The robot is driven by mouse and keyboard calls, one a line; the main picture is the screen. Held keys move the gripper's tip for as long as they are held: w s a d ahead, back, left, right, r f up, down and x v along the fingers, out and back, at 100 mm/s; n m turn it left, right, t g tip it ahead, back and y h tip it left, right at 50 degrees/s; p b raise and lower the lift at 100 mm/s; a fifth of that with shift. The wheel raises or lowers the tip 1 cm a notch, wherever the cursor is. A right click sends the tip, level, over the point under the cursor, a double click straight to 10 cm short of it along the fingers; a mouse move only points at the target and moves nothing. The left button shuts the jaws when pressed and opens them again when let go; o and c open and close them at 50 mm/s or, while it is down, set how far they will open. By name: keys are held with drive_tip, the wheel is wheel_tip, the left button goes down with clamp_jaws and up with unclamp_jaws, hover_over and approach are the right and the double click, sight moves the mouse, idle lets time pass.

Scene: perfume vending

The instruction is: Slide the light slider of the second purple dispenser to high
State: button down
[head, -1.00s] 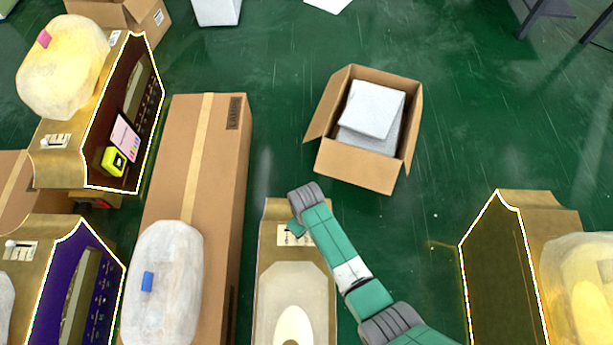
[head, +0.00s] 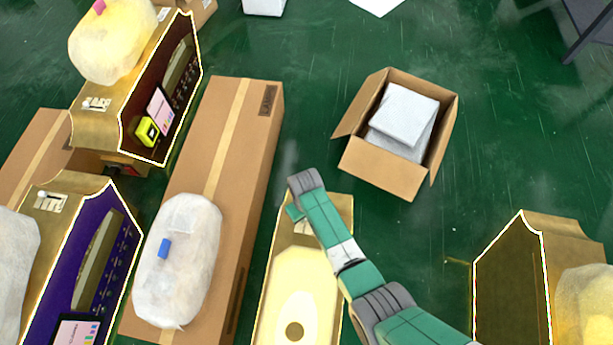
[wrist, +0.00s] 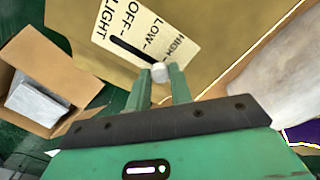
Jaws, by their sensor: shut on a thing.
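My gripper (wrist: 161,74) is shut on the small white knob of a light slider (wrist: 160,71) in the wrist view. The slider's pale label (wrist: 147,28) reads LIGHT, OFF, LOW, HIGH. The knob is at the HIGH end of the dark slot. This slider is on the gold top of a dispenser (head: 270,290), lit yellow at bottom centre in the head view. Its front is hidden, so I cannot tell its colour. My arm covers its slider there. Another dispenser with a purple front (head: 92,262) stands at the lower left, its slider (head: 50,201) on top.
A long carton (head: 225,140) with a wrapped white bundle (head: 180,270) lies left of the lit dispenser. A dark-red dispenser (head: 150,110) stands at the upper left, another lit one (head: 510,275) at the right. An open box (head: 385,175) stands on the green floor (head: 330,90) behind.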

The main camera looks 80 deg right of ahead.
drive_tip(key=c, duration=1.4)
unclamp_jaws()
drive_tip(key=shift+w, duration=0.15)
drive_tip(key=shift+o, duration=0.7)
drive_tip(key=shift+w, duration=0.15)
drive_tip(key=shift+r, duration=0.2)
wheel_tip(320, 180, up, 8)
drive_tip(key=p, duration=0.4)
drive_tip(key=shift+f, duration=0.25)
